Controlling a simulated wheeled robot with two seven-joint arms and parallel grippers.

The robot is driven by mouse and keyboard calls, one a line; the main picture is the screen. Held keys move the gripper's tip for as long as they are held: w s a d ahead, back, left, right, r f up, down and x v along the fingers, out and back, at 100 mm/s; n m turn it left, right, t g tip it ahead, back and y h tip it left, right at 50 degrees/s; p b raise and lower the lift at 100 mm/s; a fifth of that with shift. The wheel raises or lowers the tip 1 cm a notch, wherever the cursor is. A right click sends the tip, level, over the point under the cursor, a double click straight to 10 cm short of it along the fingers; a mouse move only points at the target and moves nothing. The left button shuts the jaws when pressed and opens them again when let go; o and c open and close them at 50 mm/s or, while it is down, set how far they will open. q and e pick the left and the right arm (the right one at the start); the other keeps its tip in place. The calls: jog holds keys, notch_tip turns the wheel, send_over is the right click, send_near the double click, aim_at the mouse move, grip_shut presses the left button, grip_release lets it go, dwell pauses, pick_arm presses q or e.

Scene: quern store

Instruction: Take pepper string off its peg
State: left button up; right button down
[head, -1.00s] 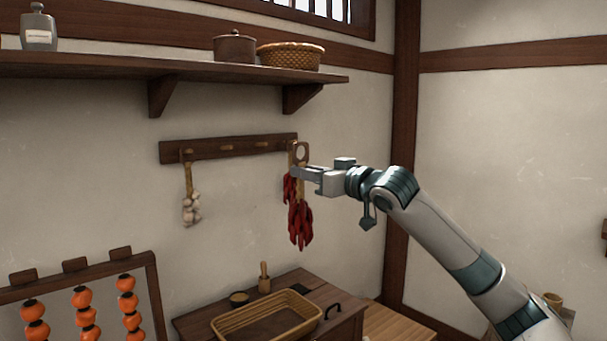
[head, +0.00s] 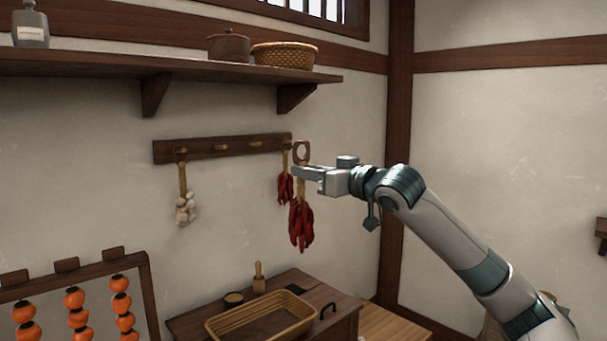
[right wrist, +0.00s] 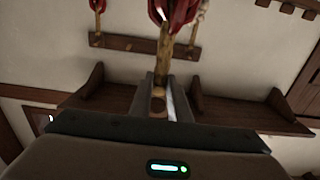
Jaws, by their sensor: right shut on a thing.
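The pepper string (head: 301,225), a bunch of dark red peppers under a straw cord with a brown ring (head: 302,151) on top, hangs from my right gripper (head: 300,173). The gripper is shut on the cord just below the ring. The ring shows to the right of the peg rail's end, apart from it. The peg rail (head: 222,148) is dark wood with light pegs. In the right wrist view the cord (right wrist: 166,48) runs between the fingers (right wrist: 160,100), with red peppers (right wrist: 172,10) at the top edge. My left gripper is out of view.
A second, smaller red pepper string (head: 285,190) hangs at the rail's right end, close behind the held one. A garlic string (head: 186,207) hangs at the left end. A shelf (head: 200,72) is above. A basket tray (head: 262,318) sits on the chest below.

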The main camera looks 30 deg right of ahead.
jog(key=shift+s+d+b, duration=0.15)
jog(key=shift+s+b, duration=0.3)
jog(key=shift+s, duration=0.65)
jog(key=shift+s+d+b, duration=0.15)
jog(key=shift+s+b, duration=0.3)
jog(key=shift+s, duration=0.65)
jog(key=shift+f, duration=0.1)
jog(key=w+a+f+b, duration=0.2)
jog(key=a+f, duration=0.5)
jog(key=f, duration=0.6)
jog(key=w+a+f+b, duration=0.2)
jog(key=a+f, duration=0.4)
jog(key=f, duration=0.7)
jog(key=s+a+f+h+b, duration=0.1)
jog(key=s+a+f, duration=0.3)
jog(key=f, duration=0.3)
jog(key=s+a+f+m+b, duration=0.1)
jog(key=s+a+f+b, duration=0.1)
jog(key=s+a+f, duration=0.2)
jog(key=s+a+f+h+b, duration=0.1)
jog(key=s+a+f, duration=0.3)
jog(key=f, duration=0.7)
jog(key=shift+s+a+m+h, duration=0.3)
jog(key=shift+s+a, duration=0.05)
jog(key=shift+s, duration=0.7)
